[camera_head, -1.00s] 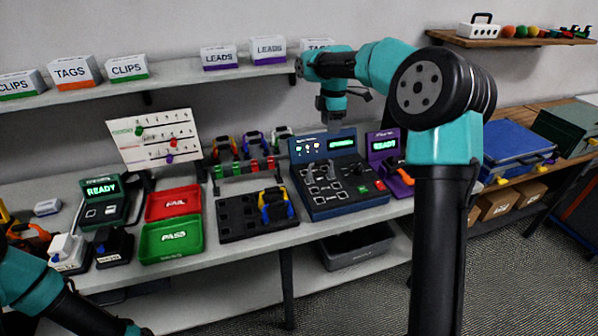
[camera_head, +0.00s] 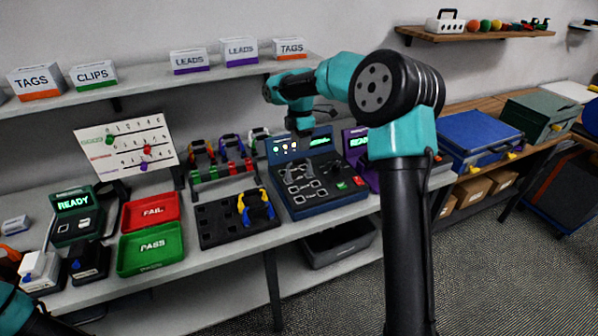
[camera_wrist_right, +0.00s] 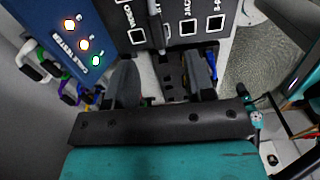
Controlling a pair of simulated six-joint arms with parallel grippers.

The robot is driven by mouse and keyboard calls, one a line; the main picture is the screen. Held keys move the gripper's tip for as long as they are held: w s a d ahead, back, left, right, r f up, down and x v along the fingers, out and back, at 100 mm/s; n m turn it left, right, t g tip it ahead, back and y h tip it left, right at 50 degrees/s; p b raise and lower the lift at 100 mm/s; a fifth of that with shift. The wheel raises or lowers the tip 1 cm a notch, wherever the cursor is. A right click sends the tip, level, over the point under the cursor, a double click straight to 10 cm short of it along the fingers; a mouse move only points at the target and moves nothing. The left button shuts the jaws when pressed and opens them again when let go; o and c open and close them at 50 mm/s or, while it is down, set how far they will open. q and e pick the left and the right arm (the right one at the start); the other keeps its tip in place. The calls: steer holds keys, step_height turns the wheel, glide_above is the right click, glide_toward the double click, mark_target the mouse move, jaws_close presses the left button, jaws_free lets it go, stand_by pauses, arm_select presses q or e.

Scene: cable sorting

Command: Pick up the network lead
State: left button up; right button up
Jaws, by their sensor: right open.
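A yellow-and-blue coiled lead (camera_head: 256,205) sits at the right of a black slotted tray (camera_head: 212,228). I cannot tell which is the network lead. My right gripper (camera_head: 302,131) hangs over the back of the dark blue tester (camera_head: 325,199), away from the leads. My left gripper is out of view.
A red FAIL tray (camera_head: 150,211) and a green PASS tray (camera_head: 150,249) lie left of the black tray. A purple unit (camera_head: 357,143) stands right of the tester, partly behind my arm. A shelf (camera_head: 140,88) with labelled boxes runs above the bench.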

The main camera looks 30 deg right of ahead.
mark_target(299, 160)
step_height(299, 160, down, 5)
steer(key=shift+r, duration=0.1)
stand_by(0.3)
steer(key=shift+w+a+f, duration=0.1)
steer(key=shift+f, duration=1.25)
steer(key=shift+w+a+f, duration=0.1)
steer(key=shift+f, duration=1.2)
jaws_close()
